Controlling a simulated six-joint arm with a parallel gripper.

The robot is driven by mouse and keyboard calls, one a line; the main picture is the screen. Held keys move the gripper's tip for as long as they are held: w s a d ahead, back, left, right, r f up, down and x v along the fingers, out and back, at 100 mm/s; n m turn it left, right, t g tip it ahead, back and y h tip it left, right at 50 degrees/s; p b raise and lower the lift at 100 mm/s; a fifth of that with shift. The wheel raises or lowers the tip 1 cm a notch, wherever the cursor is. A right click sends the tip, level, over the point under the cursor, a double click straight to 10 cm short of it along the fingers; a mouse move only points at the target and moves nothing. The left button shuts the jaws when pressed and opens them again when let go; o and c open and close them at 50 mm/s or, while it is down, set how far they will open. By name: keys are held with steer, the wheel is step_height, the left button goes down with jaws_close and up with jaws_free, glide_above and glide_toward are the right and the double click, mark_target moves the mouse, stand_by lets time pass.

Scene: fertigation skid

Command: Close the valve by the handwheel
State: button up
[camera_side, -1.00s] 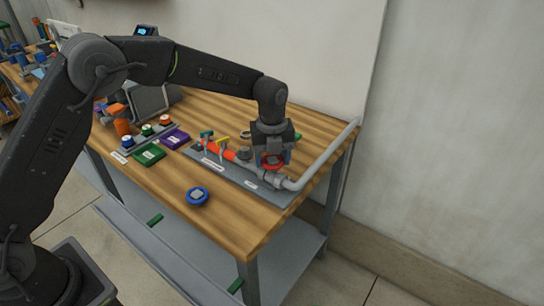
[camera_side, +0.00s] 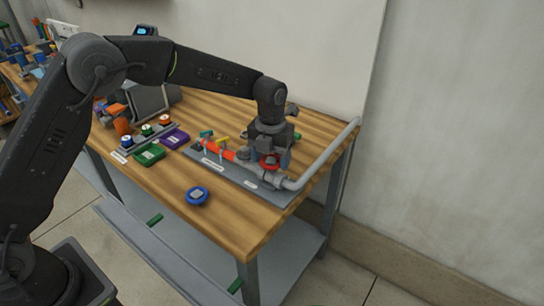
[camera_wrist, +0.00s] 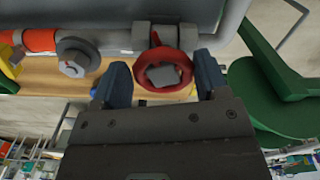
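The red handwheel (camera_side: 268,161) sits on the grey pipe run at the right of the bench. In the wrist view its red rim (camera_wrist: 142,68) circles a grey hub. My gripper (camera_side: 265,150) is at the handwheel. In the wrist view my gripper (camera_wrist: 162,76) is open, one dark finger on each side of the wheel, with gaps showing beside the rim. Whether either fingertip touches the rim is unclear. The side view partly hides the wheel behind my gripper.
An orange-red pipe section (camera_side: 221,151) with yellow (camera_side: 222,141) and teal (camera_side: 206,134) handles lies left of the wheel. The grey pipe (camera_side: 325,160) bends up at the right. A blue round knob (camera_side: 197,196) stands in front. A large green part (camera_wrist: 280,88) shows at right in the wrist view.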

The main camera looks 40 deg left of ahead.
steer(key=o, duration=0.5)
